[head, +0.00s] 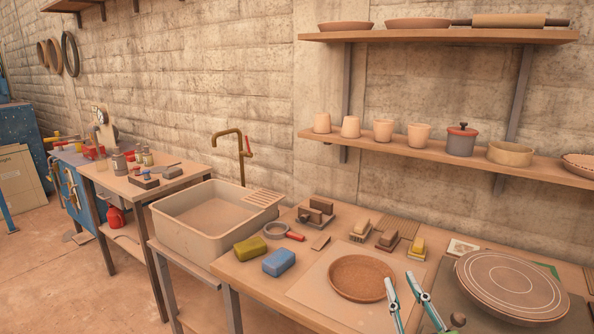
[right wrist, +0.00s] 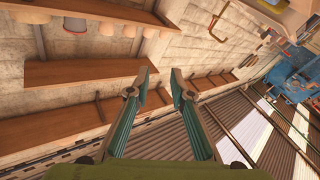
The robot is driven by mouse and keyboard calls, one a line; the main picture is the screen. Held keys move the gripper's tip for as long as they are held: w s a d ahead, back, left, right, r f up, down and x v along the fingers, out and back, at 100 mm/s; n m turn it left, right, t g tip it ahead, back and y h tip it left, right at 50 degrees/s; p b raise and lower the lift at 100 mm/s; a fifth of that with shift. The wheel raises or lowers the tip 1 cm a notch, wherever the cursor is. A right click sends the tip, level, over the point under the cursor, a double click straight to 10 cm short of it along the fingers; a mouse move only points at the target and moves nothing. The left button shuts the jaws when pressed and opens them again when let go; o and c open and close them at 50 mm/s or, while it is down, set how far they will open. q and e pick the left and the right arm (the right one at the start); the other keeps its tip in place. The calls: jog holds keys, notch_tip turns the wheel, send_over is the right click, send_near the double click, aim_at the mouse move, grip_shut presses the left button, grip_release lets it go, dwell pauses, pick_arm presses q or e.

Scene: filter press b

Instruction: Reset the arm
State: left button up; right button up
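My right gripper (head: 408,289) is at the bottom right of the head view, over the worktop, beside the right edge of a round brown clay dish (head: 360,278). Its two teal fingers are spread with nothing between them. In the right wrist view the gripper (right wrist: 160,88) also shows open and empty, with the brick wall and wooden shelves behind it. My left gripper is not in either view.
A large round board (head: 512,284) lies right of the gripper. Yellow and blue sponges (head: 279,262) and several brushes sit on the worktop (head: 238,274). A sink (head: 215,218) stands left, with a brass tap (head: 240,150). Shelves (head: 450,151) hold cups and a lidded pot.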

jog(key=s+d+f+m+g+h, duration=0.2)
jog(key=f+g, duration=0.1)
jog(key=f, duration=0.3)
jog(key=s+d+f+m+g+h, duration=0.1)
jog(key=s+d+f+g, duration=0.15)
jog(key=f, duration=0.45)
jog(key=s+a+f+g+y, duration=0.1)
jog(key=s+a+f+g, duration=0.1)
jog(key=s+f+g, duration=0.65)
jog(key=s+a+f+g+y, duration=0.1)
jog(key=s+a+f+g, duration=0.15)
jog(key=s+f, duration=1)
jog(key=s+f+g, duration=0.1)
jog(key=s+f, duration=0.1)
jog(key=f, duration=0.9)
jog(key=s+f, duration=0.2)
jog(key=f, duration=0.9)
jog(key=s+d+f, duration=0.1)
jog(key=s+f, duration=0.7)
jog(key=s+d+f+g, duration=0.1)
jog(key=s+d+f, duration=0.1)
jog(key=s+f, duration=0.6)
jog(key=shift+s+d+f+n, duration=0.25)
jog(key=shift+f+n, duration=0.05)
jog(key=shift+n, duration=0.1)
jog(key=shift+g, duration=0.25)
